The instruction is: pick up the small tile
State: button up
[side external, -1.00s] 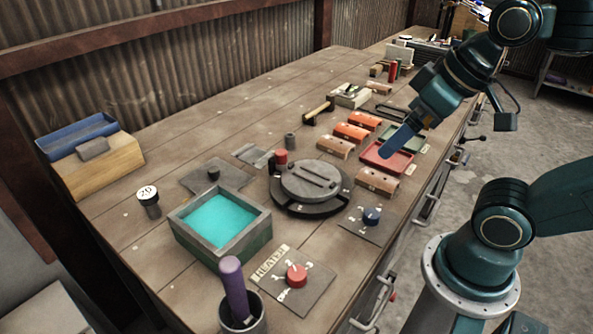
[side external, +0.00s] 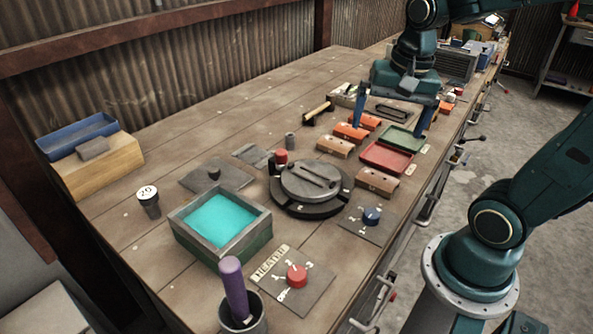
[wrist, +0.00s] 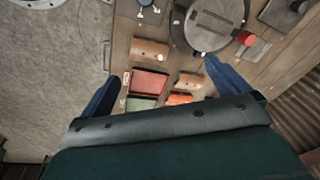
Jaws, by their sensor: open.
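I cannot tell for certain which piece is the small tile. Flat grey pieces (side external: 250,154) lie on the bench behind the round turntable, and a small pale plate (side external: 426,149) lies right of the trays. My gripper (side external: 390,133) is open and empty, its fingers wide apart and pointing down above the trays and orange blocks. In the wrist view, the gripper's two blue fingers (wrist: 162,72) stand apart, with the red tray (wrist: 148,83) and a tan block (wrist: 150,48) between them. The gripper body hides the lower part of that view.
The turntable (side external: 311,182) stands mid-bench, with a teal-filled box (side external: 262,233) to its left. A green tray (side external: 404,138) adjoins the red one. Dial plates (side external: 312,291), a cup with a purple handle (side external: 235,290) and a wooden box (side external: 98,173) stand around. The back-left bench is mostly clear.

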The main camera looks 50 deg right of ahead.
jog(key=w+d+f+m+g, duration=0.2)
jog(key=d+f+m, duration=0.1)
jog(key=d+m, duration=0.25)
send_over(377, 179)
jog(key=shift+m+y, duration=0.3)
jog(key=shift+m, duration=0.05)
jog(key=shift+f, duration=4.45)
jog(key=shift+f, duration=0.1)
jog(key=shift+f, duration=2.5)
jog(key=c, duration=0.8)
